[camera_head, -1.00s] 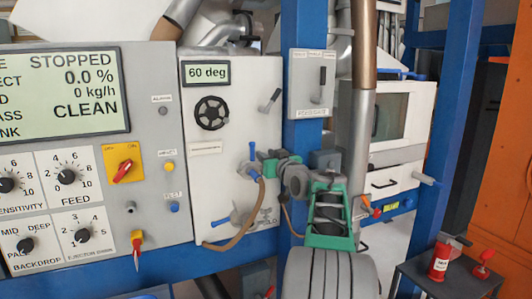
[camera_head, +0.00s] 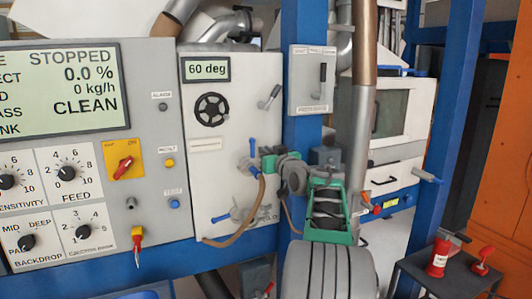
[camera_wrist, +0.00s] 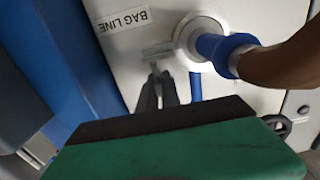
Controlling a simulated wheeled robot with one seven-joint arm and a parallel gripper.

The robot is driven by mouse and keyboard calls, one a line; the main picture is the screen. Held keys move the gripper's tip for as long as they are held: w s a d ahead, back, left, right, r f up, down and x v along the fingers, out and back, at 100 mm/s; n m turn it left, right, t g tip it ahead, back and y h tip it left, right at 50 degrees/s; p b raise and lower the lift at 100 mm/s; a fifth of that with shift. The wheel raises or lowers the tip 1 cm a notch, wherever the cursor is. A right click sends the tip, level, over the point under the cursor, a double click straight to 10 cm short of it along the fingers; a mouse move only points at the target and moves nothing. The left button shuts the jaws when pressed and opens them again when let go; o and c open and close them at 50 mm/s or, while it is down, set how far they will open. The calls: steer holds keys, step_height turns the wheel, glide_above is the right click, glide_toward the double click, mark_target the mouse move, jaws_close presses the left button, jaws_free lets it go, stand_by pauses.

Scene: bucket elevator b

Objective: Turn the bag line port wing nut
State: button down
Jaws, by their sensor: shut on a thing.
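The bag line port (camera_head: 249,164) is on the white panel, with blue wings and a brown hose (camera_head: 262,195) hanging from it. In the wrist view, its round grey collar (camera_wrist: 197,36) carries a blue hose end (camera_wrist: 222,48), and a straight blue wing of the wing nut (camera_wrist: 196,87) points downward. My green gripper (camera_head: 268,161) reaches the port from the right. The BAG LINE label (camera_wrist: 124,20) appears upside down.
A handwheel (camera_head: 211,110) is above. A blue post (camera_head: 303,130) stands behind my arm. A side table with red items (camera_head: 440,258) is at the lower right.

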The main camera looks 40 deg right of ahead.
steer(key=shift+d+n+y, duration=0.1)
steer(key=shift+n+y, duration=0.2)
steer(key=shift+y, duration=0.2)
steer(key=shift+n+y+p, duration=0.5)
steer(key=shift+y+p, duration=0.05)
steer(key=shift+y, duration=0.35)
steer(key=n+y+p, duration=0.2)
steer(key=y+p, duration=0.1)
steer(key=shift+r+t, duration=0.3)
steer(key=n+y+p, duration=0.1)
steer(key=y+p, duration=0.1)
steer(key=p, duration=0.1)
steer(key=shift+n+p, duration=0.3)
steer(key=shift+p, duration=0.05)
steer(key=shift+y+p, duration=0.3)
steer(key=shift+p, duration=0.1)
steer(key=shift+f+n+y+p, duration=0.2)
steer(key=shift+n+y+p, duration=0.2)
steer(key=shift+y+p, duration=0.1)
steer(key=shift+f, duration=0.1)
steer(key=c, duration=1.6)
jaws_free()
steer(key=shift+o, duration=0.2)
